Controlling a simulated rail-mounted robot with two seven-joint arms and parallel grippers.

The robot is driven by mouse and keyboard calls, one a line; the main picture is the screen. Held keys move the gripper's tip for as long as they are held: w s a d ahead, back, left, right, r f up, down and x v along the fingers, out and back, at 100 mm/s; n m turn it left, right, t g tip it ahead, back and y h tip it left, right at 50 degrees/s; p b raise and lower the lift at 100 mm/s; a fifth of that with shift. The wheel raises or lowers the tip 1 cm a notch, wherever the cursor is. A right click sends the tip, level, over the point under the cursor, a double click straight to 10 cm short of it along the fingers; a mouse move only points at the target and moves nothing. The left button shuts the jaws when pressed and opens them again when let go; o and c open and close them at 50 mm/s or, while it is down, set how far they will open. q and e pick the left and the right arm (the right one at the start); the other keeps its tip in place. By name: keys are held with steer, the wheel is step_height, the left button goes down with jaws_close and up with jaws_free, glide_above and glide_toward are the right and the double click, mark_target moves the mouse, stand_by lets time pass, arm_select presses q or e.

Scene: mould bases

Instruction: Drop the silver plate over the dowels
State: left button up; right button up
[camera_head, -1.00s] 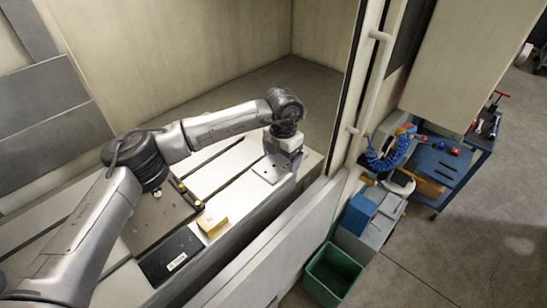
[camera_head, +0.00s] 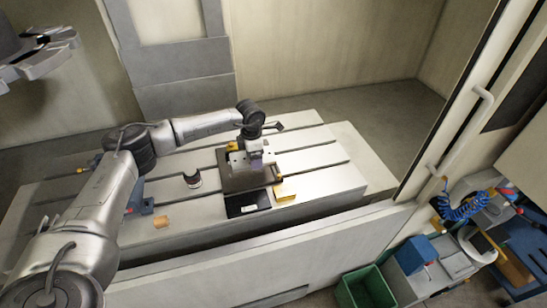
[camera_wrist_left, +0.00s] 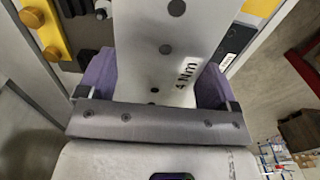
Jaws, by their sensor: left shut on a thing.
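My left gripper (camera_head: 256,160) is shut on the silver plate (camera_head: 238,158) and holds it over the dark grey mould base (camera_head: 240,181). In the left wrist view the silver plate (camera_wrist_left: 150,45) sits between the two purple finger pads. It has several round holes and the marking "4 Nm". The plate and gripper cover much of the base, and I cannot tell how large the gap between plate and base is. I cannot make out the dowels.
The slotted table (camera_head: 325,170) is clear at right.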

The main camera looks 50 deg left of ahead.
mark_target(245, 157)
arm_select(q)
steer(key=shift+s+a+r, duration=0.3)
steer(key=shift+s+a, duration=0.35)
steer(key=shift+s, duration=0.2)
steer(key=shift+s+a+f, duration=0.15)
steer(key=shift+s, duration=0.1)
step_height(245, 157, down, 4)
steer(key=b, duration=0.4)
steer(key=shift+f, duration=0.55)
steer(key=shift+p, duration=0.35)
steer(key=shift+f, duration=0.3)
steer(key=shift+f, duration=0.35)
